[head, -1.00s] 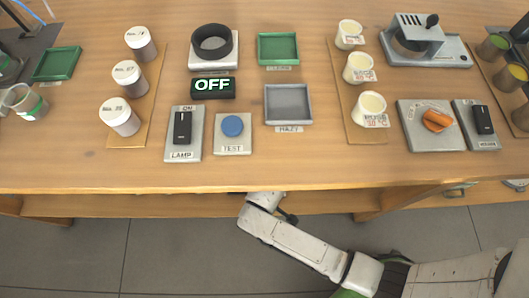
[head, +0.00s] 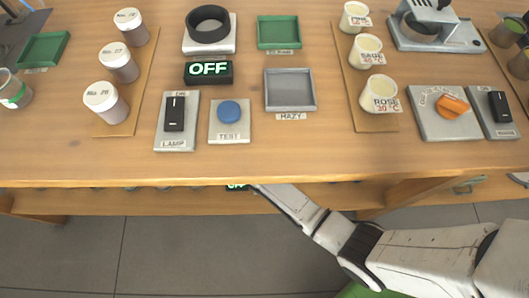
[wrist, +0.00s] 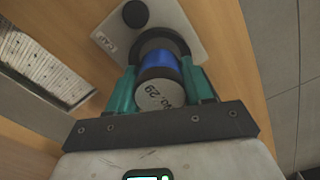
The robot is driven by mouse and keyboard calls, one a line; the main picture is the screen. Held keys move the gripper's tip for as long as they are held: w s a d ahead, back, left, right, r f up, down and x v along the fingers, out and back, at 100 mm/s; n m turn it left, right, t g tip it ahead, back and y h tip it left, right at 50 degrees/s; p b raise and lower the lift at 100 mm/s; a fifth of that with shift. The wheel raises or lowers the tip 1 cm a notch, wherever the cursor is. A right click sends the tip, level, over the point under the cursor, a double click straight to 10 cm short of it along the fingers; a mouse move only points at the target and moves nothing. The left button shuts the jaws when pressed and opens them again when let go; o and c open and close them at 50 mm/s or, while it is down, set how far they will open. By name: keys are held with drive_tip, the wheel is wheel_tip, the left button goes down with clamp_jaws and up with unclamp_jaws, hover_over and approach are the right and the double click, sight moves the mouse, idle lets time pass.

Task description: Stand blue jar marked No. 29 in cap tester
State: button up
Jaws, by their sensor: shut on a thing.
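In the wrist view, my gripper (wrist: 159,74) has its two teal fingers shut on the blue jar (wrist: 160,62), one on each side. The jar's pale lid, marked No. 29, faces the camera. Beyond it is the cap tester (wrist: 184,18), a pale plate with a black ring, a black round knob and a label that seems to begin CAP. The jar's far end lines up with the ring. I cannot tell whether it is inside the ring or still above it. In the head view, my gripper and the jar are hidden below the tabletop.
The wooden tabletop (head: 330,160) overhangs my arm. A small lit OFF sign (head: 236,187) shows just under its front edge. Several white-capped jars, a lamp switch (head: 175,121) and a blue test button (head: 230,111) stand on top.

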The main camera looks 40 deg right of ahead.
drive_tip(key=shift+f, duration=0.6)
drive_tip(key=o, duration=1.1)
drive_tip(key=shift+c, duration=0.2)
wheel_tip(320, 180, up, 9)
drive_tip(key=p, duration=0.3)
drive_tip(key=shift+f, duration=0.15)
